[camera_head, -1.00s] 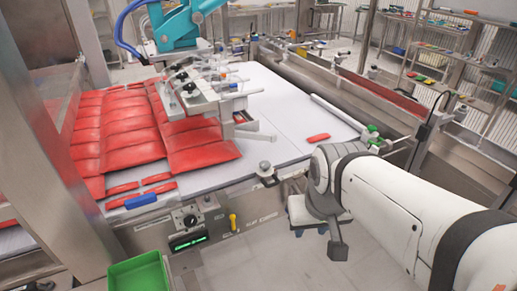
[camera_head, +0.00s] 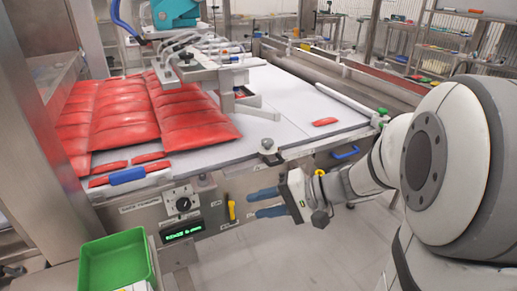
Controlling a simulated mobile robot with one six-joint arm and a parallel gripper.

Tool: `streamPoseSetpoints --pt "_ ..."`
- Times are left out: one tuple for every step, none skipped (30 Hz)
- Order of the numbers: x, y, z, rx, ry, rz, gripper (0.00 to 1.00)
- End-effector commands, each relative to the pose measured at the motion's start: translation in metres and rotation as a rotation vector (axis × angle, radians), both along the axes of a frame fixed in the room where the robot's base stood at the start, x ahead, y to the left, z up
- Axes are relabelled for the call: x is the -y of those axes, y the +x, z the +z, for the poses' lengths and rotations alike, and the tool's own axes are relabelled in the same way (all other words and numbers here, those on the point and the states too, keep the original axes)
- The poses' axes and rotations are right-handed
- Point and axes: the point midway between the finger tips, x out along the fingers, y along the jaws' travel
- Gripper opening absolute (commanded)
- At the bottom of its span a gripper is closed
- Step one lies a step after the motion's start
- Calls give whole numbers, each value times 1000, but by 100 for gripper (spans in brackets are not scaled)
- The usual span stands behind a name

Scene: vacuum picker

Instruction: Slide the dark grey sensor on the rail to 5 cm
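A small dark grey block with a knob on top, which looks like the sensor (camera_head: 270,157), sits on the rail (camera_head: 312,147) along the table's front edge, near its middle. Any scale marks on the rail are too small to read. My gripper (camera_head: 253,204) is in front of the table, below the rail and the sensor, apart from both. Its two blue fingers point left, with a gap between them and nothing held.
A control box (camera_head: 183,205) with a knob and a lit display hangs left of my gripper, with a yellow handle (camera_head: 232,207) between. A green bin (camera_head: 117,262) stands at lower left. Red pouches (camera_head: 190,112) cover the table's left side. A blue handle (camera_head: 345,153) is on the right.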

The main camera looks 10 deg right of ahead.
Motion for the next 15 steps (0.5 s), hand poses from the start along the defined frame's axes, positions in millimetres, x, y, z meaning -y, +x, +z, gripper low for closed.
streamPoseSetpoints --pt "13 22 -24 41 95 -76 34" --pt "21 34 -27 77 146 -119 34" --pt "33 49 -31 124 205 -179 34" --pt "43 60 -33 159 244 -223 34" --pt "53 69 -36 195 277 -268 34" --pt "67 80 -39 239 315 -322 34" --pt "77 88 -41 270 336 -361 34" --pt "86 94 -43 299 356 -397 34" --pt "98 100 -45 332 374 -438 34" --pt "105 104 -46 356 385 -465 34" --pt "111 107 -46 373 394 -488 34" --pt "118 110 -47 394 402 -513 34" --pt "122 112 -47 404 407 -526 34" --pt "124 114 -47 412 411 -535 34" --pt "125 117 -46 421 412 -544 34"
